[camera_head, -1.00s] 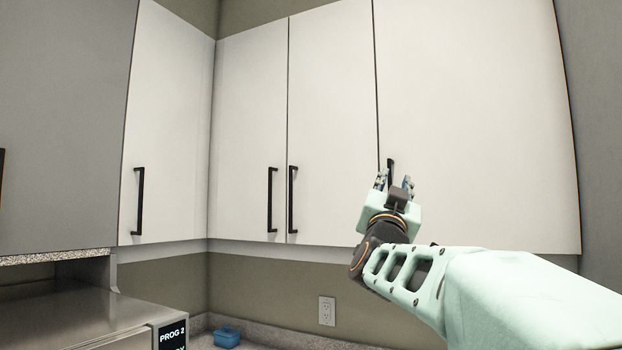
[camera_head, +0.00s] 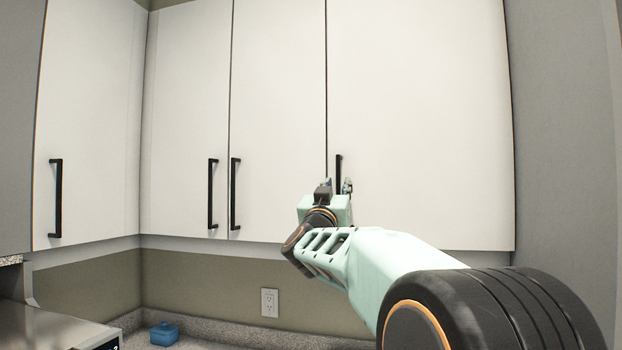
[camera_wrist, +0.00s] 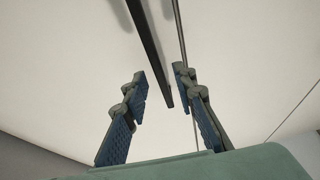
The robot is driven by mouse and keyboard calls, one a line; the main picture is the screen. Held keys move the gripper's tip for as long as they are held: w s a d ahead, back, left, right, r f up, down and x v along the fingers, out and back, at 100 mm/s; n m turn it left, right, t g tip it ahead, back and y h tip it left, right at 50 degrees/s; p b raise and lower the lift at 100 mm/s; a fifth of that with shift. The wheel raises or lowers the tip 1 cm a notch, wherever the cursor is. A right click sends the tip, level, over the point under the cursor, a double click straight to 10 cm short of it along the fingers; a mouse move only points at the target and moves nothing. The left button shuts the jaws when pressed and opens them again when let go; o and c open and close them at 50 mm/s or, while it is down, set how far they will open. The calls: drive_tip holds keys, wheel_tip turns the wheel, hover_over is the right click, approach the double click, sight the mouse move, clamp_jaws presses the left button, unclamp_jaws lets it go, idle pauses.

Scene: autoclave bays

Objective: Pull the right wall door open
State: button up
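The right wall door (camera_head: 420,120) is the wide white cabinet door at the right, and it looks closed. Its black bar handle (camera_head: 338,170) stands upright at its left edge, with the lower part hidden behind my gripper (camera_head: 335,187). In the wrist view, my gripper (camera_wrist: 158,83) is open, with its two blue-padded fingers apart. The lower end of the handle (camera_wrist: 155,65) appears between the fingers, nearer the right one. I cannot tell whether a finger touches it.
Other white doors with black handles (camera_head: 212,195) (camera_head: 235,195) (camera_head: 56,198) are to the left. A grey panel (camera_head: 565,130) stands to the right. Below are a wall outlet (camera_head: 269,303), a blue box (camera_head: 164,334) on the counter and a metal appliance (camera_head: 50,325) at the lower left.

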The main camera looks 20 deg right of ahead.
drive_tip(key=shift+x, duration=1.25)
drive_tip(key=shift+c, duration=0.2)
clamp_jaws()
